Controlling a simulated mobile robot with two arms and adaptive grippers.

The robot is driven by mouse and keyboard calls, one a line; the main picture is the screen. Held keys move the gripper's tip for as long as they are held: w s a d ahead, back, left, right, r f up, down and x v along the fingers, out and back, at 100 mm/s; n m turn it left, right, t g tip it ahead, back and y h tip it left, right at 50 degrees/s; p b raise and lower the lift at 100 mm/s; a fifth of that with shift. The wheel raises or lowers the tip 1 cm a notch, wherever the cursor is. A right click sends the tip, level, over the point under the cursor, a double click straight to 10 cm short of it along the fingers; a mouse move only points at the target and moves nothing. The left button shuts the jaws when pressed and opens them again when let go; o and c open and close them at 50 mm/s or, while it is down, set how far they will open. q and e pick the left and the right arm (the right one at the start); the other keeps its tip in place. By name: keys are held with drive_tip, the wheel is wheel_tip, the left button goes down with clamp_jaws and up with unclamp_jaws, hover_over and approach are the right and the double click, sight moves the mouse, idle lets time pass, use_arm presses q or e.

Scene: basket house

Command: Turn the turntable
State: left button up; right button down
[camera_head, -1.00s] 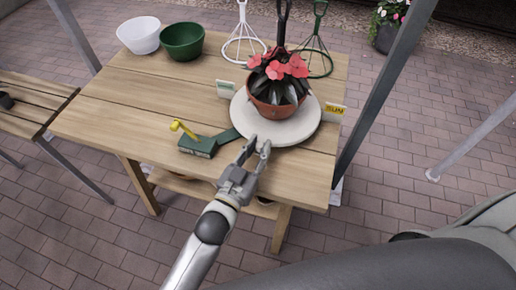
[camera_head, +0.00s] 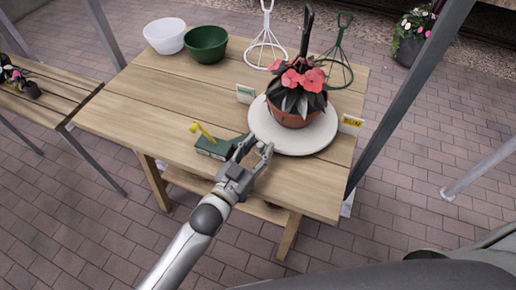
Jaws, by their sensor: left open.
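The turntable (camera_head: 322,138) is a round, pale disc on the right part of the wooden table. A terracotta pot (camera_head: 291,116) with red flowers and dark leaves stands on it. My left gripper (camera_head: 256,145) is open and empty at the turntable's near left edge. Its fingertips look close to the rim; I cannot tell whether they touch it. A dark green block with a yellow lever (camera_head: 213,149) lies left of the gripper, and the gripper hides part of its right end. My right gripper is not in view.
A small pale sign (camera_head: 245,94) and a yellow sign (camera_head: 351,122) stand beside the turntable. White (camera_head: 165,38) and green bowls (camera_head: 206,46) stand at the back left. Wire stands (camera_head: 265,48) are behind the pot. The table's left part (camera_head: 150,100) is clear.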

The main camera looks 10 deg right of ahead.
use_arm(q)
drive_tip(key=shift+s, duration=0.1)
drive_tip(key=shift+s+a, duration=0.15)
drive_tip(key=v, duration=1.1)
drive_tip(key=shift+s+a, duration=0.15)
drive_tip(key=shift+a, duration=0.05)
drive_tip(key=shift+c, duration=0.5)
